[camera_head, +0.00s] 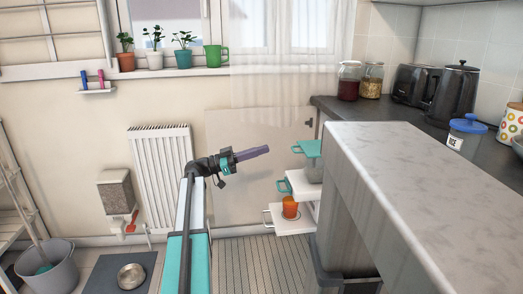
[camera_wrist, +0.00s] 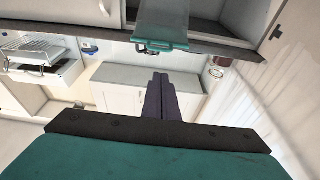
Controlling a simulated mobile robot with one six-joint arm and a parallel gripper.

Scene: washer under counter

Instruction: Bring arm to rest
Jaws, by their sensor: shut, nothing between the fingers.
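My gripper (camera_head: 253,153) is at the end of my raised arm, in the middle of the head view, pointing right. Its purple fingers are shut together with nothing between them. In the wrist view my gripper (camera_wrist: 161,83) shows at the centre with its fingers side by side. The gripper is in free air in front of the wall, left of the small shelves, and touches nothing that I can see.
A marble-topped counter (camera_head: 400,165) stands at the right. A radiator (camera_head: 160,175) is on the wall at left. Potted plants line the windowsill. A bucket (camera_head: 47,262) stands lower left.

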